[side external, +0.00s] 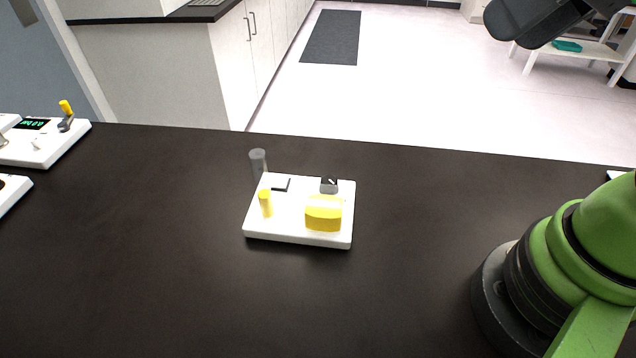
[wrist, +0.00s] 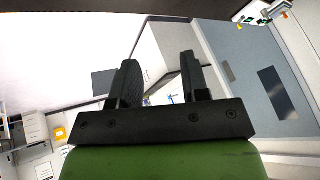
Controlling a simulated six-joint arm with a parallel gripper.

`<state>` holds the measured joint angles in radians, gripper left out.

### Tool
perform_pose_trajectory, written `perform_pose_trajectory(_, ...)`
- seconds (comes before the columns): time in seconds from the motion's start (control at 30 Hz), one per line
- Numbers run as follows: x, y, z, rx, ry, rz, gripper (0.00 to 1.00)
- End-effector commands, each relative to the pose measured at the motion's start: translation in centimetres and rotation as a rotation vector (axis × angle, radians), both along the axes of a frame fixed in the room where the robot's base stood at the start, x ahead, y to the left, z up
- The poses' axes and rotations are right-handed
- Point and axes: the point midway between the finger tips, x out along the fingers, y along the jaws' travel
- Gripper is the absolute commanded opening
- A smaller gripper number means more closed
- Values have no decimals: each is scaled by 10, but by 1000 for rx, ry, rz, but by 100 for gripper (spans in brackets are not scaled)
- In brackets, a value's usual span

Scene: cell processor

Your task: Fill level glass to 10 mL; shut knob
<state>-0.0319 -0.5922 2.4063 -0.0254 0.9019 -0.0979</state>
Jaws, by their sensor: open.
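A white cell processor unit (side external: 284,228) sits on the dark table in the side view. A grey, see-through upright cylinder (side external: 258,162), likely the level glass, stands at its back left corner; its level cannot be read. A large yellow block-like part (side external: 323,213) is at the unit's front right, with a small dark knob-like part (side external: 329,186) behind it. A yellow upright peg (side external: 265,204) is at the front left. I cannot tell which part is the task's knob. My gripper (wrist: 158,68) is open and empty in the wrist view, well away from the unit.
Other white devices (side external: 42,142), one with a green display and a yellow-tipped lever (side external: 66,112), stand at the table's left edge. The dark table (side external: 180,280) is clear around the unit. My green arm fills the lower right.

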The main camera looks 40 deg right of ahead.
Motion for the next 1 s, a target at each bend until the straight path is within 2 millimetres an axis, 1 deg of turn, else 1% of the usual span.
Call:
perform_pose_trajectory(0.03,13,2,-2,-36,34,58,42)
perform_pose_trajectory(0.17,51,11,-12,-144,106,248,42)
perform_pose_trajectory(0.2,63,14,-17,-174,128,309,42)
perform_pose_trajectory(0.27,80,20,-28,-220,160,402,42)
perform_pose_trajectory(0.3,92,24,-36,-249,182,465,42)
perform_pose_trajectory(0.37,108,30,-51,-291,214,561,42)
perform_pose_trajectory(0.4,118,35,-62,-317,235,626,42)
perform_pose_trajectory(0.47,131,43,-80,-355,265,726,42)
perform_pose_trajectory(0.5,139,47,-94,-376,285,788,42)
perform_pose_trajectory(0.6,154,58,-126,-423,328,934,42)
perform_pose_trajectory(0.73,164,68,-159,-463,365,1074,42)
perform_pose_trajectory(0.8,166,71,-170,-474,376,1121,42)
perform_pose_trajectory(1.0,168,74,-188,-484,387,1161,42)
